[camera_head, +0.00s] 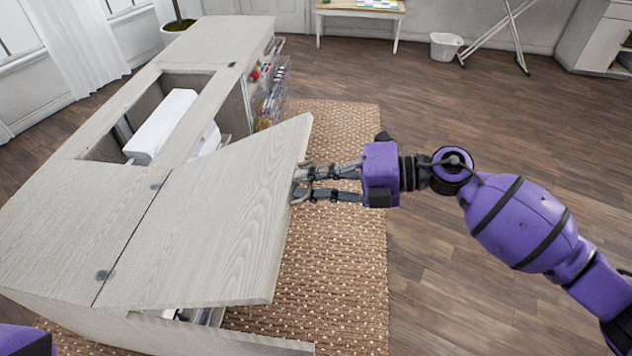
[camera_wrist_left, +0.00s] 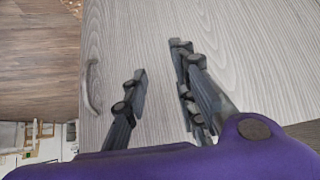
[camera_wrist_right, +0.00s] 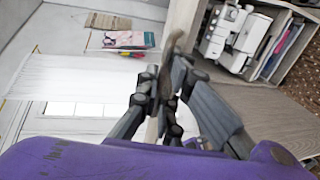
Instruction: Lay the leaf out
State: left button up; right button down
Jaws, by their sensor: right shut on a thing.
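The leaf (camera_head: 222,205) is a pale wood-grain panel hinged along its left edge to the cabinet top (camera_head: 75,215). It stands tilted, its free right edge out over the rug, with a gap beneath it at the front. My right gripper (camera_head: 303,184) is at the middle of that free edge. In the right wrist view its fingers close around a curved greyish handle (camera_wrist_right: 172,45). My left gripper (camera_wrist_left: 160,60) shows in its wrist view with fingers apart and empty, over a wood-grain panel (camera_wrist_left: 240,40) with a curved handle (camera_wrist_left: 92,88) at its left.
A white sewing machine (camera_head: 160,125) sits in the cabinet's opening. A clear rack of threads (camera_head: 272,95) hangs at the cabinet's far end. A woven rug (camera_head: 345,250) covers the floor right of the leaf. A white bin (camera_head: 445,46) stands far back.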

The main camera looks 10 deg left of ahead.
jog(key=shift+r, duration=0.3)
jog(key=c, duration=1.9)
grip_release()
jog(key=v, duration=1.2)
jog(key=shift+f, duration=0.2)
